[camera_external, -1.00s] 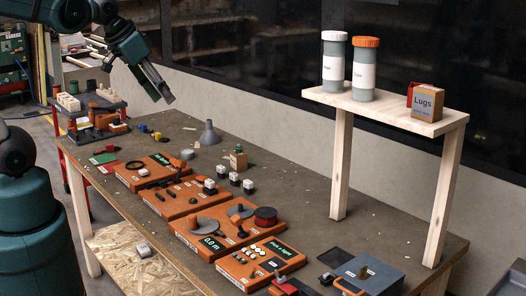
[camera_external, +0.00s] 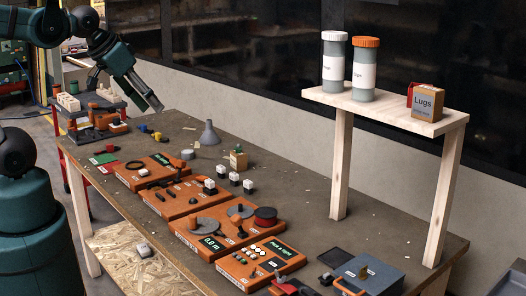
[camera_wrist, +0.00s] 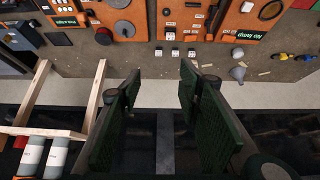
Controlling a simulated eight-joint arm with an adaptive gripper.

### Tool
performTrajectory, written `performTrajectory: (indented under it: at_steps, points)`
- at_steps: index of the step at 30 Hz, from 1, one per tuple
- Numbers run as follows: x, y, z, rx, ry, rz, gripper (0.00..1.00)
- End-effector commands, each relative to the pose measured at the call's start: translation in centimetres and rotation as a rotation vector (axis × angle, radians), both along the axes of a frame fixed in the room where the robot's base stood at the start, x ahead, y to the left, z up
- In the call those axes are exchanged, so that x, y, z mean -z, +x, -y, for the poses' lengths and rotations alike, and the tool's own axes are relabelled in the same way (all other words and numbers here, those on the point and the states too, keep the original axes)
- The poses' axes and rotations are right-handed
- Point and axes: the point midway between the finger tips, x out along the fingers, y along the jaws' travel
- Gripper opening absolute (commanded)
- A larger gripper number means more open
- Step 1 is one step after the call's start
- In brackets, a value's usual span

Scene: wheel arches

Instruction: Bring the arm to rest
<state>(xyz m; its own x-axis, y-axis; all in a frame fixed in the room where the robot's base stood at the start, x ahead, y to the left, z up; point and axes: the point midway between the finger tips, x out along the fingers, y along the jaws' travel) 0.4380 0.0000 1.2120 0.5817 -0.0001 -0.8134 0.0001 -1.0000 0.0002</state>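My gripper (camera_external: 157,106) hangs in the air above the far left part of the workbench (camera_external: 300,190), pointing down and to the right. In the wrist view its two dark green fingers (camera_wrist: 160,90) stand apart with nothing between them. The grey floor strip and wall show through the gap. The gripper touches nothing that I can see.
Orange tool boards (camera_external: 205,225) lie along the bench. A wooden shelf (camera_external: 400,110) on the right holds two jars (camera_external: 363,72) and a Lugs box (camera_external: 426,103). A small rack (camera_external: 95,110) stands at the far left.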

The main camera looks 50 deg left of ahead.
Motion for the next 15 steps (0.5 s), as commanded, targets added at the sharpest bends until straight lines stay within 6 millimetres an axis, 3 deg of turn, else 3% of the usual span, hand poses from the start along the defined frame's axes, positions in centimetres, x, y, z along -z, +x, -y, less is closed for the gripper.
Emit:
performTrajectory:
  at_steps: [15]
  points:
    - [5.0, 0.0, 0.0, 0.000, 0.000, 0.000, 0.35]
